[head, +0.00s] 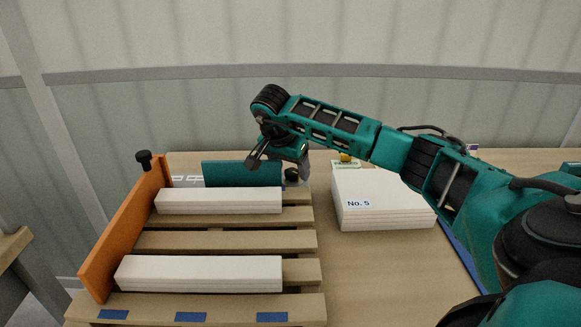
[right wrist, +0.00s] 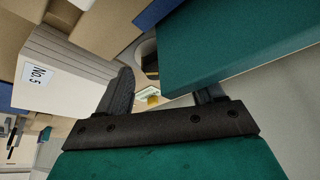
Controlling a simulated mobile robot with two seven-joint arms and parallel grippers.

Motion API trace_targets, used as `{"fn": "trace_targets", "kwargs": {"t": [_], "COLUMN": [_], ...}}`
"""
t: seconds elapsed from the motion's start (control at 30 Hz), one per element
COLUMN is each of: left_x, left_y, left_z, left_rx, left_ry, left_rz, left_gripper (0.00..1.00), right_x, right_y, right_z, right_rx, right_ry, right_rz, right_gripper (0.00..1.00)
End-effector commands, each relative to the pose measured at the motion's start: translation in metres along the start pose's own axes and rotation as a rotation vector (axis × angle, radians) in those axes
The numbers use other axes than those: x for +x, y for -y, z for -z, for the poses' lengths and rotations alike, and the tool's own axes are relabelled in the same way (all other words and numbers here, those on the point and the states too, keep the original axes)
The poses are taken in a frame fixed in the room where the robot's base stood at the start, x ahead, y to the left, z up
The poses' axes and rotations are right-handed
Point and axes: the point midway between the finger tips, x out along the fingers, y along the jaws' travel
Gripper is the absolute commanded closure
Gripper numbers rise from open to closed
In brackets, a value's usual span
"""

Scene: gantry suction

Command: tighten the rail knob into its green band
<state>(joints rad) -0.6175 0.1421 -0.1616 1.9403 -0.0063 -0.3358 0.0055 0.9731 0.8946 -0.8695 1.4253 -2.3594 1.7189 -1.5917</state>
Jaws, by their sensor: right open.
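A black knob (head: 291,175) stands at the right end of the teal rail board (head: 240,174), behind the pallet. In the right wrist view a dark round part with a yellow mark (right wrist: 151,66) shows on a pale disc beside the teal board (right wrist: 240,40); it looks like the same knob. I cannot make out a green band on it. My right gripper (head: 301,172) is close by the knob, pointing down. In the right wrist view its two fingers (right wrist: 165,95) are apart with nothing held between them. My left gripper is not in view.
An orange board (head: 125,235) with another black knob (head: 144,157) edges the pallet's left side. White slabs (head: 200,273) lie on the pallet. A white stack marked No. 5 (head: 380,200) stands right of it. A small yellow piece (head: 345,157) sits behind the stack.

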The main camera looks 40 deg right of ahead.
Motion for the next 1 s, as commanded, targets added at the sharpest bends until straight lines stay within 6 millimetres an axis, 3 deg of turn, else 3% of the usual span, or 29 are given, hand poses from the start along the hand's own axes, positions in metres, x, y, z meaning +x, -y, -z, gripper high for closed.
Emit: {"fn": "trace_targets", "kwargs": {"t": [0.27,0.87,1.0], "left_x": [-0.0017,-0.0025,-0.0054], "left_y": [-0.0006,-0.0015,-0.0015], "left_z": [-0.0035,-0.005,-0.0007], "left_rx": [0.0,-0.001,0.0], "left_ry": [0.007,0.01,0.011], "left_rz": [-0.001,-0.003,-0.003], "left_gripper": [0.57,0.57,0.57], "right_x": [0.0021,0.0016,-0.0009], "right_y": [-0.0001,-0.0002,0.0005], "right_z": [-0.0001,0.0,0.0012], "right_rx": [0.0,0.0,0.026], "right_ry": [0.0,0.0,0.001], "right_rz": [-0.001,-0.001,-0.012], "right_gripper": [0.33,0.88,0.89]}}
